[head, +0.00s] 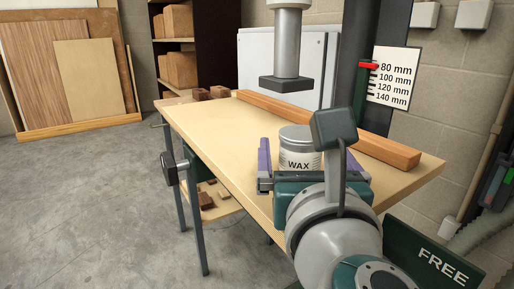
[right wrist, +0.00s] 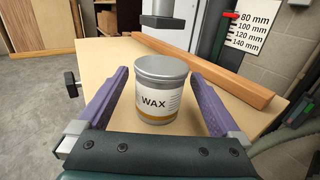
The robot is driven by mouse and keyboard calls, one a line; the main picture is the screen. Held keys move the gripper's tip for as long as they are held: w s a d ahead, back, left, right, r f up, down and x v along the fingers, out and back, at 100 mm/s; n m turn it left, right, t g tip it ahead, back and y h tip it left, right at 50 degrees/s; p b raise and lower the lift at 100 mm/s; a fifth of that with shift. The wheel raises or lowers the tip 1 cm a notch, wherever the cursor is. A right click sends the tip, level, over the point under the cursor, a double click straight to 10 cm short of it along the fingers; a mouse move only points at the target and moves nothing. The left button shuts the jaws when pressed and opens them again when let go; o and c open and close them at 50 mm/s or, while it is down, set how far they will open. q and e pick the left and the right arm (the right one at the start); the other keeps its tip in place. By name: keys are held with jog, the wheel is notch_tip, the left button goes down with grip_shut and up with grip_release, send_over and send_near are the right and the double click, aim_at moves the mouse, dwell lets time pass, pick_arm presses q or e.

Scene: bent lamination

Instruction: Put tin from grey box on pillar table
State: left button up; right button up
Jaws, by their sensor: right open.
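The tin, a silver can with a white WAX label (head: 298,150), stands upright on the pillar table (head: 215,128). It also shows in the right wrist view (right wrist: 161,90). My right gripper (head: 308,160) is open, with one purple finger on each side of the tin; the wrist view shows its fingers (right wrist: 158,100) apart from the tin with gaps on both sides. The tin's lower front is partly hidden by the gripper in the head view. I see no grey box and no left gripper.
A long wooden bar (head: 325,125) lies along the table's back. A grey press column with a dark foot (head: 287,83) hangs above the table. Small dark blocks (head: 210,93) lie at the far end. The table's left part is clear. A green FREE panel (head: 440,262) stands at lower right.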

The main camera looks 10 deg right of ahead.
jog(key=shift+r, duration=0.2)
jog(key=v, duration=1.2)
jog(key=shift+b, duration=0.4)
